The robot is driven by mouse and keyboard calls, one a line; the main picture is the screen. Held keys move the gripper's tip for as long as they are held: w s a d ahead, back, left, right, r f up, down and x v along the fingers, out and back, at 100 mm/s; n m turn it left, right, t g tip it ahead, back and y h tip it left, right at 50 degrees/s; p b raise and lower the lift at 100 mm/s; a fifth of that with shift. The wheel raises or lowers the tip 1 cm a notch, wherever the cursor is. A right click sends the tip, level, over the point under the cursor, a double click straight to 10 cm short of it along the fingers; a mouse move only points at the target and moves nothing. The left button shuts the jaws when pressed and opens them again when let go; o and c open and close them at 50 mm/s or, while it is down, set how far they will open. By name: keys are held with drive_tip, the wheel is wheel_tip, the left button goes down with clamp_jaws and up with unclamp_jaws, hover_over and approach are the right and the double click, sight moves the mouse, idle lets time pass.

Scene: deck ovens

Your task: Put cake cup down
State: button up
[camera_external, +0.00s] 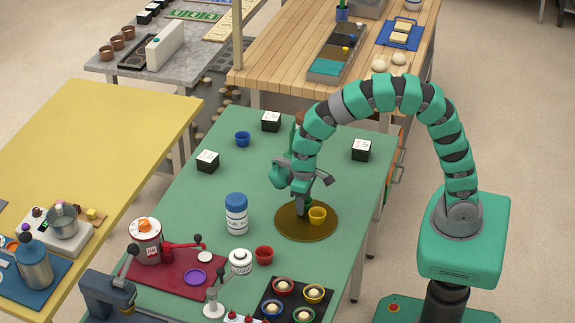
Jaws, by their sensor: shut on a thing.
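A yellow cup (318,215) is at the round brown board (291,226) on the green table. The fingertips are small and dark here, and I cannot tell whether the cup touches the board. A blue cup (243,139) stands at the back of the table, and a red cup (264,255) stands nearer the front. A black tray (289,304) at the front holds several coloured cups with pale contents.
A blue-capped jar (236,214) and a white jar (241,262) stand left of the board. Black boxes (208,161) (362,150) stand towards the back. A red mat (178,282) with a canister lies at front left. The table right of the board is clear.

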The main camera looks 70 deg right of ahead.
drive_tip(key=shift+f, duration=0.4)
drive_tip(key=shift+f, duration=0.15)
drive_tip(key=o, duration=1)
drive_tip(key=shift+c, duration=0.2)
